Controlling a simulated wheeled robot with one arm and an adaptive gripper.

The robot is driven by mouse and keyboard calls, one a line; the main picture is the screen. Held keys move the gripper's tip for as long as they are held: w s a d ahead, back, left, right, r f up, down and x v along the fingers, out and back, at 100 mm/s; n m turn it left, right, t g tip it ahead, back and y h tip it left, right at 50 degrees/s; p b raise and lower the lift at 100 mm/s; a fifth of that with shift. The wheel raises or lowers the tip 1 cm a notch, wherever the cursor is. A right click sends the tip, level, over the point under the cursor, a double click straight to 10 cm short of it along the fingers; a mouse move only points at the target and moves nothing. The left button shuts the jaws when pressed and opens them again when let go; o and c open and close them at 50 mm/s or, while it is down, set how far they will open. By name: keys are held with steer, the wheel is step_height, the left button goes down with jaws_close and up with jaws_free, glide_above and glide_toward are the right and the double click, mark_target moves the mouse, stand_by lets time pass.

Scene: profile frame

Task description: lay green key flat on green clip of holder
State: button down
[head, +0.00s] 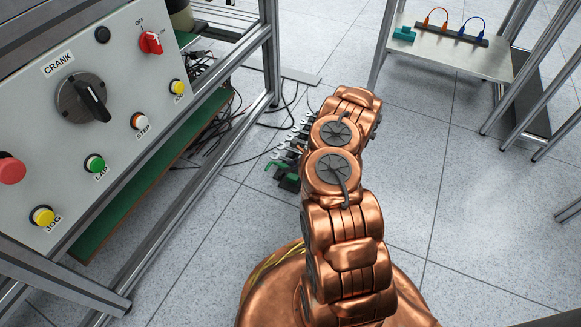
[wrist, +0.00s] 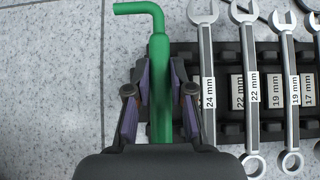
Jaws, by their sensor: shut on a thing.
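The green key (wrist: 159,60) is an L-shaped bar in the wrist view. Its long part runs up the picture and its short bent end points left at the top. My gripper (wrist: 161,88) is shut on the long part, with one finger on each side. In the head view a green end of the key (head: 278,166) shows left of my arm, which hides most of the gripper. I cannot make out the green clip of the holder.
Several wrenches, with a 24 mm one (wrist: 207,75) nearest the key, lie side by side on the holder. A control panel (head: 120,75) on a metal frame stands at left. A shelf (head: 460,55) with coloured cables stands at upper right.

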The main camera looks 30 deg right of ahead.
steer(key=shift+f+b, duration=1.1)
steer(key=shift+f, duration=0.35)
stand_by(0.5)
steer(key=shift+r, duration=0.35)
stand_by(0.4)
steer(key=shift+b, duration=0.35)
stand_by(1.8)
steer(key=shift+f+b, duration=0.3)
steer(key=shift+f, duration=0.1)
stand_by(0.4)
steer(key=c, duration=0.9)
jaws_free()
steer(key=shift+c, duration=0.2)
steer(key=shift+s+r, duration=0.1)
steer(key=v, duration=1.1)
steer(key=shift+s+d+r, duration=0.2)
steer(key=shift+r, duration=0.15)
